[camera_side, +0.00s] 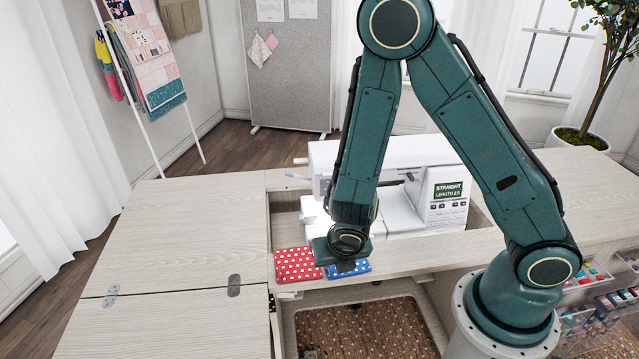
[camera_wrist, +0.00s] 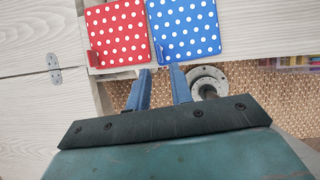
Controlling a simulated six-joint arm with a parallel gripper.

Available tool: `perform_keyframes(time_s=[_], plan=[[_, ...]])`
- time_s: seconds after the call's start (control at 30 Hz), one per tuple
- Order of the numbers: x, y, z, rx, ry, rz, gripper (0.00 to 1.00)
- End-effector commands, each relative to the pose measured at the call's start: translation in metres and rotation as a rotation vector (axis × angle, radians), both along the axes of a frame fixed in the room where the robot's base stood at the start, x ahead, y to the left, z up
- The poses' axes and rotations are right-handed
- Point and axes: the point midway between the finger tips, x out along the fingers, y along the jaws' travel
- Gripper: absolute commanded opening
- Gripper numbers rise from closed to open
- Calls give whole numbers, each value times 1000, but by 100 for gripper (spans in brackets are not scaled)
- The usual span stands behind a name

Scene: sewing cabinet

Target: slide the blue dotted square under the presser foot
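The blue dotted square (camera_side: 362,267) lies flat on the cabinet ledge in front of the sewing machine. In the wrist view the blue dotted square (camera_wrist: 187,27) is at the top centre, with a small blue upright tab near its lower left corner. The red dotted square (camera_side: 298,264) lies beside it on the left, and also shows in the wrist view (camera_wrist: 117,33). My gripper (camera_side: 346,268) is low over the blue square's left part. In the wrist view its two fingers (camera_wrist: 161,72) are apart and empty, pointing at the tab. My arm hides the presser foot.
The white sewing machine (camera_side: 400,200) sits in a recess of the pale wooden cabinet (camera_side: 190,230). An open bay with a dotted brown floor (camera_side: 365,330) lies below the ledge. Drawers of coloured spools (camera_side: 590,300) stand at the right. The left tabletop is clear.

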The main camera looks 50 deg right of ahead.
Motion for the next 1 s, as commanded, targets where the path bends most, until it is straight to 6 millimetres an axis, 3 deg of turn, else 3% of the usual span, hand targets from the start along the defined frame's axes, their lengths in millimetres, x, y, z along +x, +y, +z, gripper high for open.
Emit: perform_keyframes(time_s=[1.0], plan=[[16,-13,-43,0,0,-1,22]])
